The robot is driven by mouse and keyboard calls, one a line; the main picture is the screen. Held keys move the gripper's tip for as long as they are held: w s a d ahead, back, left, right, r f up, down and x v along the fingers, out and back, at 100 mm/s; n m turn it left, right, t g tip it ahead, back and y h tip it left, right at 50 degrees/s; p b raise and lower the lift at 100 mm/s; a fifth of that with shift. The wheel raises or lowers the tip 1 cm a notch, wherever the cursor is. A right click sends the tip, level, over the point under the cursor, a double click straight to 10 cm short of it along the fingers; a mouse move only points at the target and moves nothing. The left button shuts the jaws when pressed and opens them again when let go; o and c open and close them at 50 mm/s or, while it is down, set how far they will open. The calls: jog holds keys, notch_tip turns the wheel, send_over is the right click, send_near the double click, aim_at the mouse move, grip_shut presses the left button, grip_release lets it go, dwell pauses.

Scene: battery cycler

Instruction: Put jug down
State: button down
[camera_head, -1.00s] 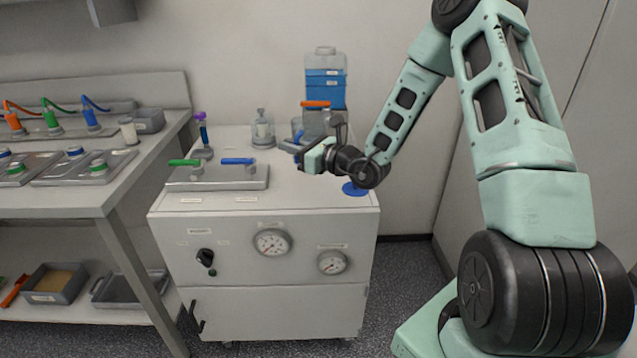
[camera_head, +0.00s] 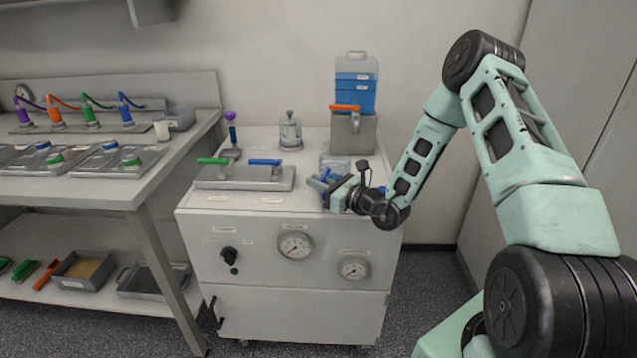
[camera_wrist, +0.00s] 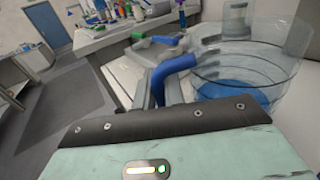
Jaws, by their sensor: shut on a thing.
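A clear jug (camera_wrist: 245,65) with a blue handle (camera_wrist: 175,72) fills the right of the wrist view. In the head view the jug (camera_head: 337,163) is small and partly hidden by my gripper, over the front right of the white cabinet top (camera_head: 320,145). My gripper (camera_head: 335,192) is shut on the blue handle. The jug looks upright. A blue patch shows at its bottom in the wrist view; I cannot tell whether it is liquid or the blue disc on the cabinet top. I cannot tell whether the jug touches the top.
A grey plate (camera_head: 250,184) with a green and a blue handle lies left of my gripper. A grey bin (camera_head: 365,138) with an orange handle and a blue-filled container (camera_head: 357,85) stand behind. A glass vessel (camera_head: 291,135) stands at the back. A workbench (camera_head: 125,190) is at left.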

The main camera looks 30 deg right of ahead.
jog(key=shift+f, duration=0.15)
jog(key=c, duration=1.5)
grip_release()
